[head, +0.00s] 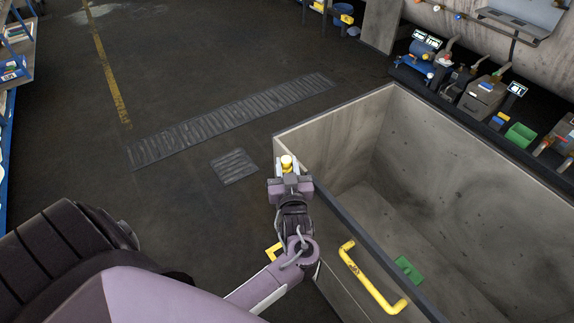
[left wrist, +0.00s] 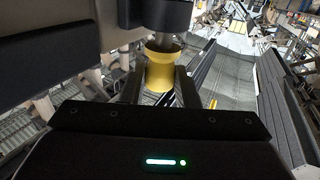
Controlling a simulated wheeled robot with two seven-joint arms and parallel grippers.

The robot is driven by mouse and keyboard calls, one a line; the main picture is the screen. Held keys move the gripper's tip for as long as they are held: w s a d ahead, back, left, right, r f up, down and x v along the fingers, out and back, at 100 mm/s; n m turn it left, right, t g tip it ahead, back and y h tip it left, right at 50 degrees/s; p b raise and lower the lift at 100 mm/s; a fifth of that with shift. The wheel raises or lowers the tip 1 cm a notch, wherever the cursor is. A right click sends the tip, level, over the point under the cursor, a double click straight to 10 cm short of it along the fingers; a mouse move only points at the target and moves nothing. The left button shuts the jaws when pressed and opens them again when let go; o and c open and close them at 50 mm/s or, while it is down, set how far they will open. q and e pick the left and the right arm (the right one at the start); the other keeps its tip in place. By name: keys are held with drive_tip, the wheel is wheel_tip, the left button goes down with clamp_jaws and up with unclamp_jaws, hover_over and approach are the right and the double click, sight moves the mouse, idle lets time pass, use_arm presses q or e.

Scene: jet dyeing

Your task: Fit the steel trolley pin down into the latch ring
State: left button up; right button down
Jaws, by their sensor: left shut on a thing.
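My left gripper (head: 288,172) is at the near left top edge of the grey trolley (head: 345,222) in the head view. It is shut on the yellow head of the trolley pin (head: 287,160), which stands up between the fingertips. The left wrist view shows the yellow head (left wrist: 160,70) between the two fingers, with a short grey steel shaft (left wrist: 166,43) at its upper end. A dark round part (left wrist: 165,14) lies in line with the shaft, close to it. I cannot tell whether this is the latch ring, or whether the pin is inside it. My right gripper is not in view.
A yellow handle (head: 368,280) is on the trolley's near wall. A green piece (head: 408,269) lies inside the trolley. Machinery with valves (head: 480,95) stands at the back right. Dark floor with grates (head: 235,166) is open to the left.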

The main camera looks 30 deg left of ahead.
use_arm(q)
drive_tip(key=o, duration=1.1)
drive_tip(key=b+v, duration=0.1)
drive_tip(key=v, duration=0.6)
drive_tip(key=shift+s+d, duration=0.25)
drive_tip(key=shift+d, duration=0.05)
drive_tip(key=shift+f, duration=0.1)
